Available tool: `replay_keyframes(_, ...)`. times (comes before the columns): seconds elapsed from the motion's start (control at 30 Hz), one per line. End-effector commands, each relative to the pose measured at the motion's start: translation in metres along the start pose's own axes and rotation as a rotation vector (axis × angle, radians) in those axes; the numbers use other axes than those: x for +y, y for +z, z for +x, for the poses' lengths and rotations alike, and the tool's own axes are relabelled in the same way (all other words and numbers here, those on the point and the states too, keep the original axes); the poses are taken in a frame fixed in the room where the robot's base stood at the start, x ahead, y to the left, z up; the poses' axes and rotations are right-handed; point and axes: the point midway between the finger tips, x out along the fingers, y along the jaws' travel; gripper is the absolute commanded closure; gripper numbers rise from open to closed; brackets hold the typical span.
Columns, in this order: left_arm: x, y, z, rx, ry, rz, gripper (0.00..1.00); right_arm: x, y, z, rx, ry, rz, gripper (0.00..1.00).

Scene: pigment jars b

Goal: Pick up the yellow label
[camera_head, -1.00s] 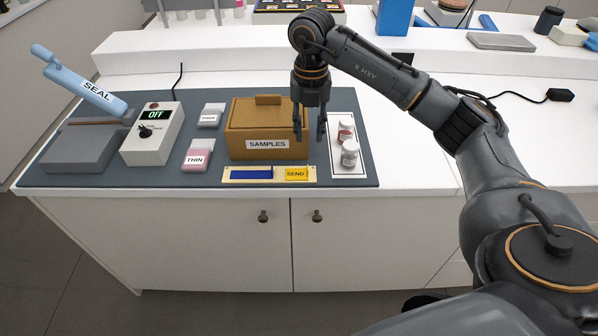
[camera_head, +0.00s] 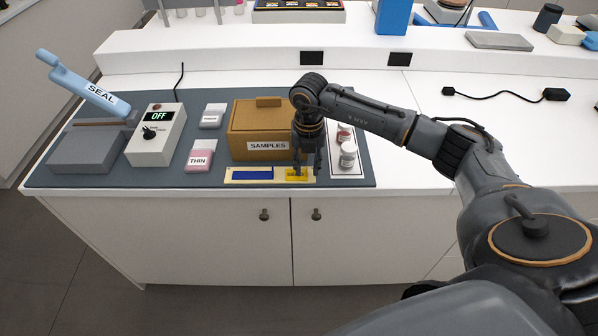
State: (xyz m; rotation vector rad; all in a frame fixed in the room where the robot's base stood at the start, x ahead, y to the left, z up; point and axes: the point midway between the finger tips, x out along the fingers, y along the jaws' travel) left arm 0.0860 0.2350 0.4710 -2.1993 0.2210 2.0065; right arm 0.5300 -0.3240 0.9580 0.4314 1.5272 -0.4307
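The yellow label (camera_head: 291,177) lies on a pale strip (camera_head: 229,175) at the front edge of the grey mat, to the right of a blue label (camera_head: 252,174). My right gripper (camera_head: 306,172) points down over the right part of the yellow label and hides much of its lettering. Its fingers look apart, with nothing visibly held between them. I cannot tell whether the fingertips touch the label. My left gripper is out of view.
The brown SAMPLES box (camera_head: 262,128) stands just behind the strip. A white card (camera_head: 345,171) with two small jars (camera_head: 348,154) is close on the right. The sealer (camera_head: 92,145) and its control box (camera_head: 156,135) stand left.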

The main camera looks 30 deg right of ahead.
Motion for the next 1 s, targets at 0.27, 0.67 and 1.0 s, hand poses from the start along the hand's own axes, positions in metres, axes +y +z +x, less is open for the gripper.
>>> replay_keyframes(0.27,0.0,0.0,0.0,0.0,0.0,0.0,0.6,0.0,0.0,0.0,0.0,0.0,0.0,1.0)
replay_keyframes(0.67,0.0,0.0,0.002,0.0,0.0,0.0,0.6,0.0,0.0,-0.002,-0.001,0.001,0.0,1.0)
replay_keyframes(1.0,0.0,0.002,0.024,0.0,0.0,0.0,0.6,0.002,-0.007,-0.039,-0.004,0.003,-0.004,1.0)
